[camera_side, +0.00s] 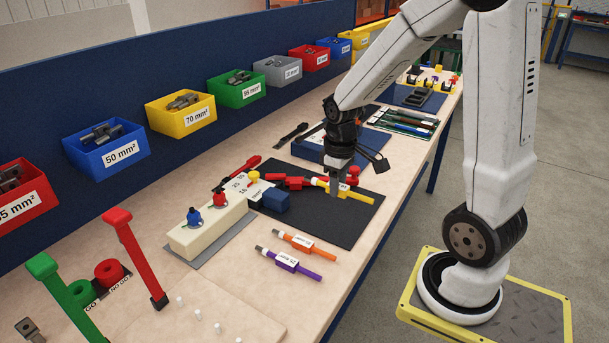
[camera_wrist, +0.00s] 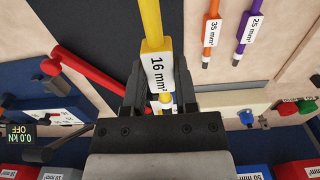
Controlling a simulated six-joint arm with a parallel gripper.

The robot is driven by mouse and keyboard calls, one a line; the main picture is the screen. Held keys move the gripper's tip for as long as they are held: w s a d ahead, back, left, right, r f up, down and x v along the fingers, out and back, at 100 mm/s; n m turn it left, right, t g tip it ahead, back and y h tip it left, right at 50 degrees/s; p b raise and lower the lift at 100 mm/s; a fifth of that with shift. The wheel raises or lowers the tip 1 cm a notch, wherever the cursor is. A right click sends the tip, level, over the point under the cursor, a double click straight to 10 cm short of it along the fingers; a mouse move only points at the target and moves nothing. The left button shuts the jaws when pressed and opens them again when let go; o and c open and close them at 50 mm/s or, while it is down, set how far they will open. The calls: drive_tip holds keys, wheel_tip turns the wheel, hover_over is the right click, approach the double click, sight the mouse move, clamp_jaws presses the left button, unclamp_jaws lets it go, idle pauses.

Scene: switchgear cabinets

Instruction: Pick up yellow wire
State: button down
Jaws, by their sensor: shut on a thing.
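The yellow wire (camera_side: 360,195) is in the side view at the far end of the black mat (camera_side: 322,222). It has a yellow block with a white label, which reads 16 mm² in the wrist view (camera_wrist: 152,30). My gripper (camera_side: 337,190) points down over the mat with its fingers around the wire's labelled block. In the wrist view my gripper (camera_wrist: 158,95) is shut on this block, one finger on each side. I cannot tell whether the wire touches the mat. The wire's bare end is partly hidden by the gripper.
An orange wire (camera_side: 302,243) and a purple wire (camera_side: 291,265) lie in front of the mat. A red-handled tool (camera_side: 290,181) lies close behind my gripper. A beige block with knobs (camera_side: 208,230) stands to the left. Coloured bins (camera_side: 181,113) line the blue back panel.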

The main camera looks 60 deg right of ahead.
drive_tip(key=shift+s+a+r, duration=0.25)
drive_tip(key=shift+s+r, duration=0.1)
drive_tip(key=shift+s, duration=0.35)
drive_tip(key=shift+s+a+r, duration=0.2)
drive_tip(key=shift+s+r, duration=0.1)
drive_tip(key=shift+s, duration=0.4)
